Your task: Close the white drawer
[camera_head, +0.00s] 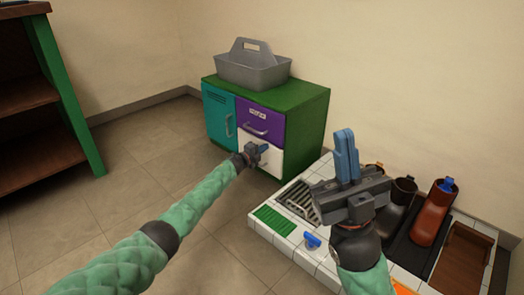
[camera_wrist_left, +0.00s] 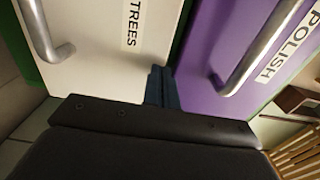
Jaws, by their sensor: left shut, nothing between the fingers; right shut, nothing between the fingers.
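The white drawer (camera_head: 272,161) is the lower right front of the green cabinet, under the purple drawer (camera_head: 262,121). In the left wrist view, the white drawer (camera_wrist_left: 120,55) has a "TREES" label and a metal bar handle (camera_wrist_left: 42,32). How far it stands out is hard to tell. My left gripper (camera_head: 263,148) is shut and empty, with its blue fingertips at or very near the white front, close to the purple drawer's edge; contact is unclear. The fingers also show in the left wrist view (camera_wrist_left: 161,85). My right gripper (camera_head: 345,152) is shut and empty, raised over the tiled bench.
A grey caddy (camera_head: 252,68) stands on the green cabinet (camera_head: 308,107). The cabinet's teal door (camera_head: 219,115) is at left. The white tiled bench (camera_head: 278,240) with several boots stands at right. A brown-shelved rack (camera_head: 35,130) is at far left, with open floor between.

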